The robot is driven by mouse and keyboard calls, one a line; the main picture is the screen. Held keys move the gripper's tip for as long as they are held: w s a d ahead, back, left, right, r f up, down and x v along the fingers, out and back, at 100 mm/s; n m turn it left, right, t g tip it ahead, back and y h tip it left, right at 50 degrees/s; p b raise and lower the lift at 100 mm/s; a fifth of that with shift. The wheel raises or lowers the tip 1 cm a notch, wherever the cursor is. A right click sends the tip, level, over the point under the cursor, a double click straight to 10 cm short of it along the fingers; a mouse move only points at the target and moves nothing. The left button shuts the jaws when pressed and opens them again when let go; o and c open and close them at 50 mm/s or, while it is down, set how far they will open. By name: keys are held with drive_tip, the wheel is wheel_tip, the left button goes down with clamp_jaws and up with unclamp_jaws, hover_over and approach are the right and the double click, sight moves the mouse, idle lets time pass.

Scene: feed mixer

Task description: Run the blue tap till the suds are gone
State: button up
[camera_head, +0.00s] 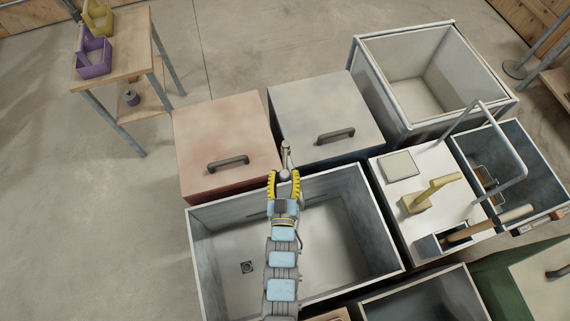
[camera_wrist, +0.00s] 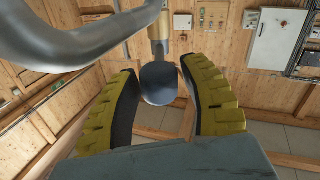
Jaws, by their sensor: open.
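My gripper (camera_head: 284,175) is open above the far side of the large sink basin (camera_head: 194,237). In the wrist view its yellow-padded fingers stand on either side of a round dark blue-grey tap knob (camera_wrist: 158,84) with a brass-coloured stem. I cannot tell whether the fingers touch it. A thick grey curved pipe (camera_wrist: 85,45) passes close by at the upper left. In the head view a small grey upright part (camera_head: 287,150) shows just beyond the fingertips. I make out no clear suds or running water; my arm hides part of the basin.
Beyond the basin are a reddish lidded bin (camera_head: 225,130) and a grey lidded bin (camera_head: 320,105). A wooden table (camera_head: 125,55) stands far left.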

sight(285, 162)
drive_tip(key=shift+w, duration=1.45)
clamp_jaws()
